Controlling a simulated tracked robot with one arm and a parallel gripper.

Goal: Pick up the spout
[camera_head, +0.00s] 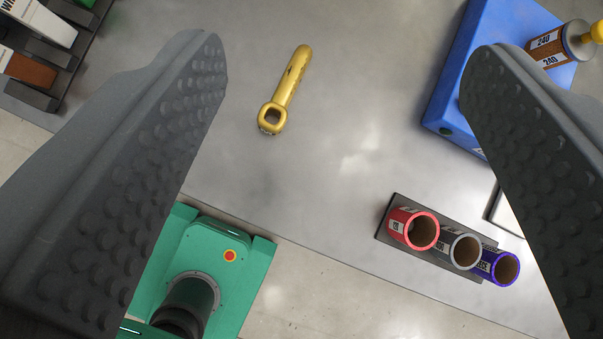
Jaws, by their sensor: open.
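A gold piece, which looks to be the spout (288,88), lies on the grey metal table (345,160). It has a ring-shaped end with a squarish opening toward the bottom of the picture and a tapered, rounded shaft pointing up and slightly right. Its surface has dark worn patches. My gripper (345,58) is open and empty, with its two dark textured fingers on either side of the picture. The spout shows between the fingers, nearer the left one, and neither finger appears to touch it. Its height below the fingers is hard to tell.
A dark holder (384,232) with red, grey and purple tubes stands at the lower right. A blue block (470,75) is at the upper right, with a brown, yellow-knobbed cylinder (548,45) by it. A dark rack (50,50) is at the upper left. The table around the spout is clear.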

